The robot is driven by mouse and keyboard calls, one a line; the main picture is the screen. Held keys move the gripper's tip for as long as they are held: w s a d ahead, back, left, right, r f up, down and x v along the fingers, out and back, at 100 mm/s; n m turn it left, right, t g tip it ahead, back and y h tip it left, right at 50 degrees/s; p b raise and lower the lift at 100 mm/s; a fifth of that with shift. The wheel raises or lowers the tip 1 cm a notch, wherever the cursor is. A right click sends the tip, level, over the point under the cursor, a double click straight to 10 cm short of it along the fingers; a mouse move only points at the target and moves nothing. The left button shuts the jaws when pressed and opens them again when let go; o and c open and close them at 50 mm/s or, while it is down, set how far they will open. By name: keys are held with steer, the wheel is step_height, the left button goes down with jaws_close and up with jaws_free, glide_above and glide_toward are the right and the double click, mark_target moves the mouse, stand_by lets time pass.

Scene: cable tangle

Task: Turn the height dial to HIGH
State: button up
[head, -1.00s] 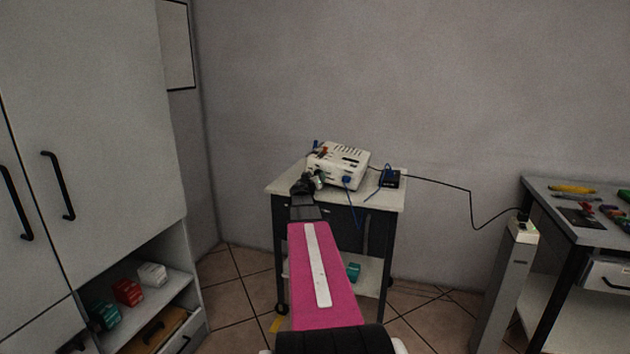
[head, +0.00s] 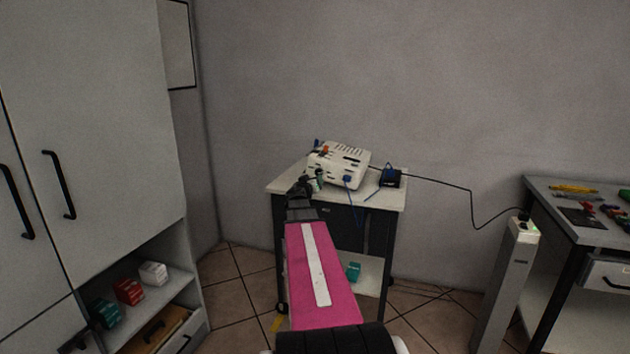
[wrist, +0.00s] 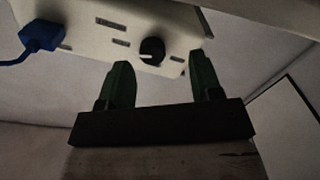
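The height dial (wrist: 152,51) is a round black knob with a pale pointer mark on the front of a white device (wrist: 92,28). The device (head: 341,164) stands on the small table in the head view. My gripper (wrist: 163,80) is open in the wrist view, with its two green fingers apart. The dial sits between the fingers in the picture, just beyond their tips; nothing is held. The pointer is aimed to the left in this tilted view. The dial's labels are too small to read. In the head view my gripper (head: 315,183) is at the device's front left.
A blue plug (wrist: 42,38) with its cable is in the device's front. A dark box (head: 390,178) stands right of the device on the table (head: 398,198). A black cable runs from there to a grey post (head: 508,278). A tall cabinet stands at left.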

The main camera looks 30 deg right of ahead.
steer(key=v, duration=0.6)
steer(key=shift+a, duration=0.2)
steer(key=shift+s, duration=0.1)
